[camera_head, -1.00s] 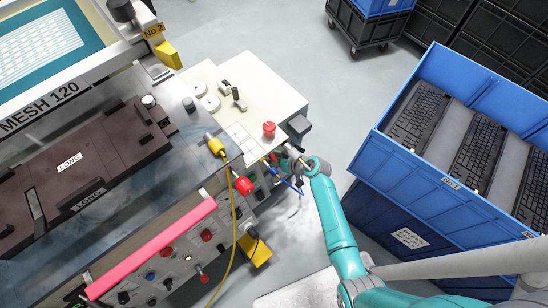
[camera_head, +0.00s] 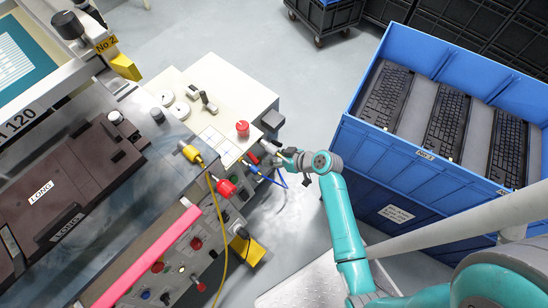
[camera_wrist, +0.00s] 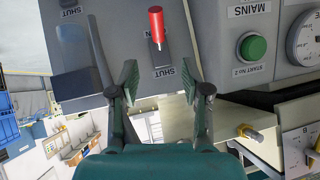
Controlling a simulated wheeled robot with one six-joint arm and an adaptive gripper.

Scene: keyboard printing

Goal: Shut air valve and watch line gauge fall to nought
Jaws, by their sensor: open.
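A red lever handle (camera_wrist: 156,24) stands on a dark plate on a grey panel in the wrist view, beside a label that reads SHUT upside down. A second SHUT label shows to its left. My gripper (camera_wrist: 160,82) is open and empty, its fingers apart, with the handle beyond the gap between them. In the head view my gripper (camera_head: 287,154) is at the machine's right side, by a small red part (camera_head: 252,158) and a blue hose. A round gauge (camera_wrist: 306,36) is cut off at the wrist view's right edge; its needle is not readable.
A green start button (camera_wrist: 253,46) is on the neighbouring box. A red mushroom button (camera_head: 242,127), a yellow cable (camera_head: 217,225) and a blue hose (camera_head: 268,179) are near the arm. A blue crate (camera_head: 385,142) of keyboards stands right. Some grey floor is clear between.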

